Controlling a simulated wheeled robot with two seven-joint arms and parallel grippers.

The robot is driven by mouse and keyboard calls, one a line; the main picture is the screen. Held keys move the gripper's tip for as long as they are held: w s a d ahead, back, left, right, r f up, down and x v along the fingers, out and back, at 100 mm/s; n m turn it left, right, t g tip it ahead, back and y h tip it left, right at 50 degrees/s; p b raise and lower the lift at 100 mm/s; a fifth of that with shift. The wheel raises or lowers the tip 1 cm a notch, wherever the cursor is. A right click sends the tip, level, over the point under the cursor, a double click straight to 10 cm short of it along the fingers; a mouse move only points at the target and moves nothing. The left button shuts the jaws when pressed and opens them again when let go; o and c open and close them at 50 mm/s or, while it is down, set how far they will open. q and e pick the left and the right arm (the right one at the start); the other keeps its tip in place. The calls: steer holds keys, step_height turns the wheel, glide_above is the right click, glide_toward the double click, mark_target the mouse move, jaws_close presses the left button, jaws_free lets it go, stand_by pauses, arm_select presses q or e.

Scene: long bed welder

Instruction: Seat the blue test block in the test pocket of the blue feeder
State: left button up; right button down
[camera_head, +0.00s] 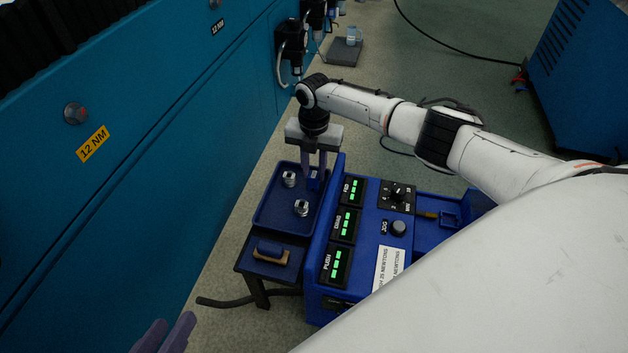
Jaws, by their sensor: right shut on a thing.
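The blue test block (315,184) is between the fingertips of my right gripper (314,172), which is shut on it and points down. The block is low over the right side of the blue tray; I cannot tell whether it touches the tray. The blue feeder (365,228) stands right of the tray. A small blue recessed frame (450,217) on its right part may be the test pocket; its inside is not clear. My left gripper (170,335) shows only purple fingertips at the bottom edge, apart and with nothing seen between them.
The blue tray (264,222) holds two metal fittings (289,179). A blue-and-tan item (270,251) lies on the dark stand in front. The teal machine wall (150,190) runs close on the left. My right arm hides the feeder's right end. A cable lies on the floor.

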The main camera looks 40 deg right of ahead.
mark_target(314, 174)
steer(key=shift+r+p, duration=1.7)
steer(key=shift+r, duration=0.05)
steer(key=c, duration=2.3)
jaws_free()
jaws_close()
